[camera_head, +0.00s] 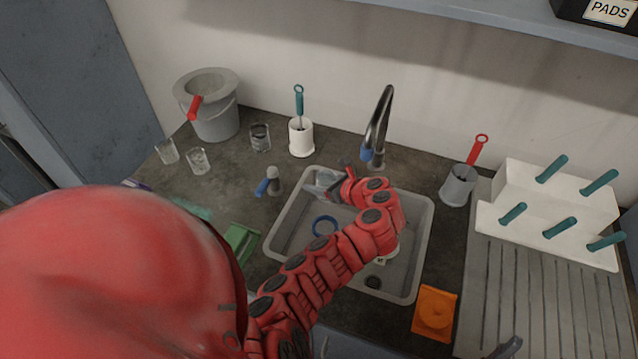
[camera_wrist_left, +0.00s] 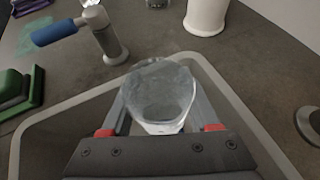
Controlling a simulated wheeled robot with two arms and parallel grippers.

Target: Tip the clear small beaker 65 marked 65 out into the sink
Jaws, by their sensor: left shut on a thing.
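My left gripper (camera_head: 322,184) is over the back left part of the sink (camera_head: 424,246). In the left wrist view its fingers (camera_wrist_left: 160,118) are shut on a clear small beaker (camera_wrist_left: 158,92), one finger on each side. The beaker's open mouth shows in the wrist view, and I cannot read a mark on it or tell exactly how far it is tilted. In the head view the beaker is small and partly hidden by the gripper. My right gripper is not in view.
Clear glasses (camera_head: 198,161) stand on the counter at the left, near a grey bucket (camera_head: 215,122). A tap (camera_head: 378,130) rises behind the sink. A white brush holder (camera_head: 301,138), a blue-handled fitting (camera_head: 270,182) and a green item (camera_head: 240,243) surround it. A blue ring (camera_head: 324,225) lies inside.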

